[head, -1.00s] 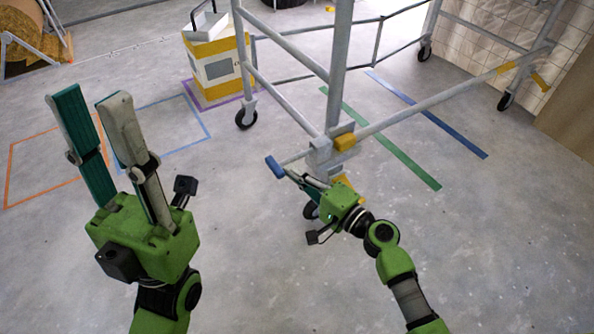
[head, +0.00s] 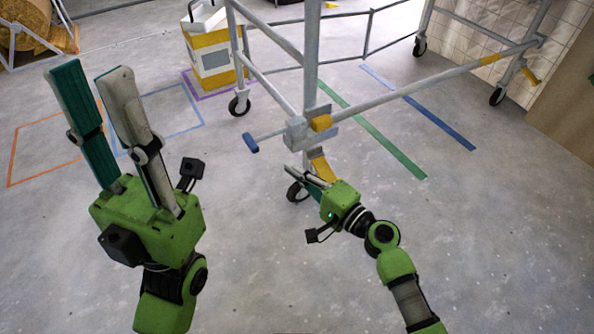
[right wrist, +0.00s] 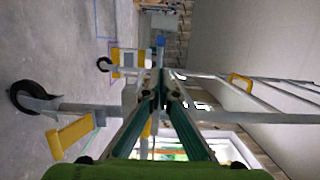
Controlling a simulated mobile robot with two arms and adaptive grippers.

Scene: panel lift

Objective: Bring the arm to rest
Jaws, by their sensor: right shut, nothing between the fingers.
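My right gripper (head: 288,172) is shut and empty, low in front of the scaffold's near corner post in the head view. Its fingertips meet in the right wrist view (right wrist: 160,76). The blue-ended handle (head: 251,143) on the grey scaffold (head: 311,70) is up and left of it, apart from the fingers. The blue end also shows beyond the fingertips in the right wrist view (right wrist: 161,41). My left gripper (head: 89,70) is raised at the left, open, with nothing between its two upright fingers.
A caster wheel (head: 297,191) and yellow brake lever (head: 322,168) are close by my right gripper. A yellow-and-white box (head: 212,58) stands behind on the floor. Green tape (head: 375,131) and blue tape (head: 440,122) mark the floor right. The front floor is clear.

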